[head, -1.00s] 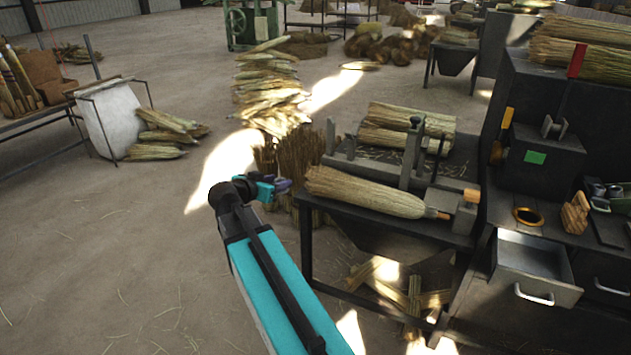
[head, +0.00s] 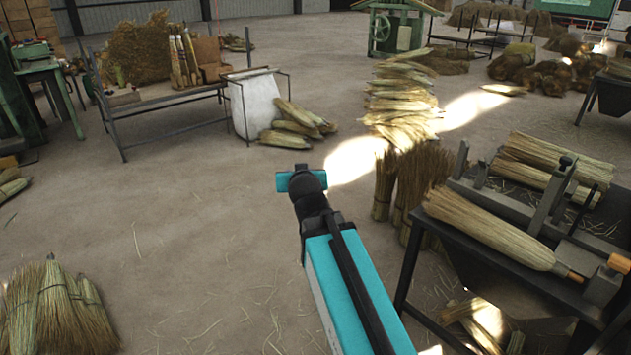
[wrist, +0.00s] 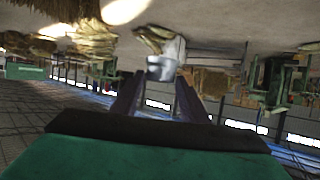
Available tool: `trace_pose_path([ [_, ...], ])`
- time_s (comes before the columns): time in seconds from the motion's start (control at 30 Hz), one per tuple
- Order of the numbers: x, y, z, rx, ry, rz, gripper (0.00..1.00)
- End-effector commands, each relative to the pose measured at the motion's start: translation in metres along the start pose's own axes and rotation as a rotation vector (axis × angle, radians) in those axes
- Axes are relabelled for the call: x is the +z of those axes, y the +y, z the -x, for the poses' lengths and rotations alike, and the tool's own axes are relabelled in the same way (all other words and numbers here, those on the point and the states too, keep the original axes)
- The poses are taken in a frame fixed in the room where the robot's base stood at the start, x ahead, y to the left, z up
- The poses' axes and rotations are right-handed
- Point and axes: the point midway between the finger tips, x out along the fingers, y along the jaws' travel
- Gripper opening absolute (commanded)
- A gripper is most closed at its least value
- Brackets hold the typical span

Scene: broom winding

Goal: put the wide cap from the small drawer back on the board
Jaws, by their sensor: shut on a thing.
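My gripper (wrist: 160,82) shows in the wrist view with its two dark fingers reaching forward. They are shut on a small grey-blue piece, seemingly the wide cap (wrist: 160,68), held at the fingertips. In the head view my gripper's teal body (head: 290,182) is in the air over open floor, left of the broom bench. The fingers and the cap are hidden there. The small drawer is out of view. I cannot make out the board in either view.
The bench with brooms and a clamp (head: 440,232) stands at the right. Upright broom bundles (head: 415,185) stand beside it. A straw bundle (head: 58,312) is at the lower left. A rack table (head: 165,100) and white sack (head: 257,105) are further back. The middle floor is clear.

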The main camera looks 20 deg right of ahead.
Motion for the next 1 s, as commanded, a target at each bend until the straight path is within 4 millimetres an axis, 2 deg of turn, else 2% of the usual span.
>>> trace_pose_path([
  [0.33,-0.025,-0.018,0.006,-0.128,0.001,0.053,0.16],
  [1.0,-0.028,-0.021,0.007,-0.149,-0.002,0.063,0.16],
])
